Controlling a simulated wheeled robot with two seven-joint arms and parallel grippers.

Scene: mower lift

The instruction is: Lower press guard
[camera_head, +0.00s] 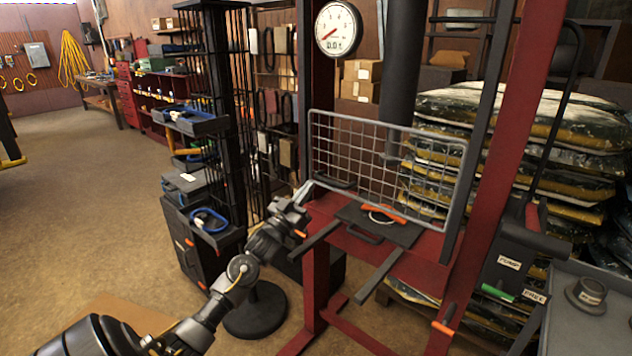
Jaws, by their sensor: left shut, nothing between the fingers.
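The press guard (384,123) is a grey wire-mesh panel in a frame. It stands upright between the red posts of the press, in front of the dark ram (405,60). Its lower edge is a little above the red press bed (345,238). My left gripper (306,190) is shut and empty, close to the guard's lower left corner. I cannot tell whether it touches the guard. A black plate (378,232) with an orange-handled item (385,212) lies on the bed below the guard. My right gripper is not in view.
A round gauge (338,29) sits at the top left of the press. Dark shelving with blue-edged trays (200,122) stands left of it. Stacked sacks (530,140) fill the space behind right, and a grey cart top (570,310) is front right. Floor (80,200) at left is clear.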

